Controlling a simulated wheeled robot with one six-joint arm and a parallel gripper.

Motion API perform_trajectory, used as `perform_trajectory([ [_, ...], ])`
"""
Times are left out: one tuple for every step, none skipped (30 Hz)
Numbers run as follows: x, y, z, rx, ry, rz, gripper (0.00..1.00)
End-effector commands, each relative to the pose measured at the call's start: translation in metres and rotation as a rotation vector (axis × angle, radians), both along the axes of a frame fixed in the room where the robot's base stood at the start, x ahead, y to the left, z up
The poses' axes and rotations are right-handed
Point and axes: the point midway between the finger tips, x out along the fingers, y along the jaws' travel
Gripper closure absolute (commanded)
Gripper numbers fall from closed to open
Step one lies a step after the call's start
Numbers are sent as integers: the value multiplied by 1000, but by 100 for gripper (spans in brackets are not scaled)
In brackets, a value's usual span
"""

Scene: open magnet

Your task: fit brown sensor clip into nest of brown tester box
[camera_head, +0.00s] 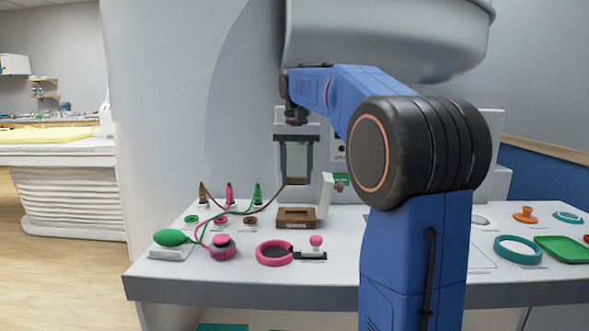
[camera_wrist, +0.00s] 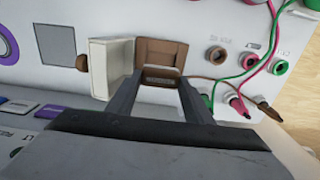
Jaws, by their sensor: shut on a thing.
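My gripper (camera_head: 296,178) points down, shut on the brown sensor clip (camera_head: 298,182), which sits between its fingertips. A thin brown cable runs from the clip left to a brown plug (camera_head: 203,194). The brown tester box (camera_head: 296,223) stands on the table below the clip, with a gap between them in the head view. Its top has a dark recessed nest. In the wrist view the clip (camera_wrist: 160,76) shows between the fingers of my gripper (camera_wrist: 160,84). The brown box (camera_wrist: 162,46) is just beyond, its nest partly hidden by the clip.
A white upright flap (camera_head: 325,194) stands close at the box's right. Pink and green plugs (camera_head: 229,195) stand behind left. A pink ring (camera_head: 274,253), a green bulb (camera_head: 172,238) and a pink round device (camera_head: 222,245) lie in front. A large white machine hangs above.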

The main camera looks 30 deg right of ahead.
Motion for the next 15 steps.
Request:
perform_trajectory([
  [0, 0, -4, 1, 1, 0, 76],
  [0, 0, -7, 0, 2, 0, 76],
  [0, 0, -10, 0, 2, 0, 76],
  [0, 0, -13, 1, 1, 0, 76],
  [0, 0, -15, 1, 1, 0, 76],
  [0, 0, -18, 1, 1, 0, 76],
  [-1, 0, -21, 0, 2, 0, 76],
  [-1, 0, -23, 0, 2, 0, 76],
  [0, 0, -26, 1, 1, 0, 76],
  [0, 0, -29, 1, 1, 0, 76],
  [0, 0, -31, 1, 1, 0, 76],
  [0, 0, -34, 0, 2, 0, 76],
  [-1, 0, -37, 0, 2, 0, 76],
  [-1, 0, -39, 0, 2, 0, 76],
  [0, 0, -42, 1, 1, 0, 76],
])
